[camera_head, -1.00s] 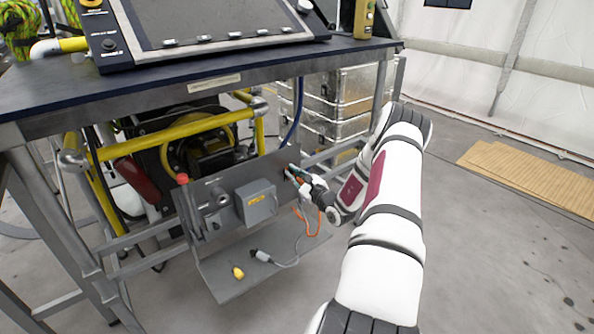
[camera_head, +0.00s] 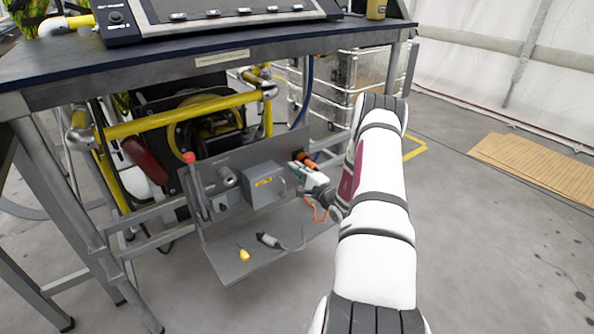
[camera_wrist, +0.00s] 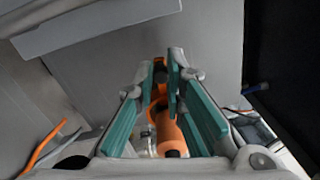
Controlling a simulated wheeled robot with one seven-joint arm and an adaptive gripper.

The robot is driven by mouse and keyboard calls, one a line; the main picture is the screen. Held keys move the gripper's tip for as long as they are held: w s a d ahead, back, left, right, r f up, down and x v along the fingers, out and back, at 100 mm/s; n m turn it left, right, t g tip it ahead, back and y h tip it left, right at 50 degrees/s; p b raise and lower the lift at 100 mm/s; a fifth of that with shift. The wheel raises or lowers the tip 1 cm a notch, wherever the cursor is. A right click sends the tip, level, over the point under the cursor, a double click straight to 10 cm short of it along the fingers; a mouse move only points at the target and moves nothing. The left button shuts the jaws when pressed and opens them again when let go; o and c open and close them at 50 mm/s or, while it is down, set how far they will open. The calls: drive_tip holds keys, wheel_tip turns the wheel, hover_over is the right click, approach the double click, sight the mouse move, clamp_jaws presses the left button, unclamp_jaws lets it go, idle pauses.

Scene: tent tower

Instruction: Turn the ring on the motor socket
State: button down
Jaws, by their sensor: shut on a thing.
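The motor socket (camera_head: 305,156), with its orange and dark ring, is at the right end of the grey panel. My gripper (camera_head: 300,164) reaches it from the front right and partly hides it. In the wrist view the teal-padded fingers (camera_wrist: 169,75) are close together around an orange and dark part (camera_wrist: 159,72), which appears to be the ring. An orange cylinder (camera_wrist: 171,138) lies between the fingers, nearer the palm. Finger contact with the ring is too small to see clearly.
A grey box (camera_head: 262,185), a red-tipped lever (camera_head: 190,160) and a round fitting are left of my gripper on the panel. A yellow plug (camera_head: 243,254) and a grey connector (camera_head: 268,240) lie on the shelf. The bench top (camera_head: 215,52) overhangs. Open floor is to the right.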

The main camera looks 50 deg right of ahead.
drive_tip(key=shift+f+n, duration=0.4)
drive_tip(key=shift+n, duration=0.1)
drive_tip(key=shift+b, duration=0.3)
drive_tip(key=c, duration=1.6)
unclamp_jaws()
drive_tip(key=shift+c, duration=0.2)
drive_tip(key=shift+s, duration=0.1)
drive_tip(key=v, duration=1.1)
drive_tip(key=shift+s, duration=0.4)
drive_tip(key=shift+a+f, duration=0.1)
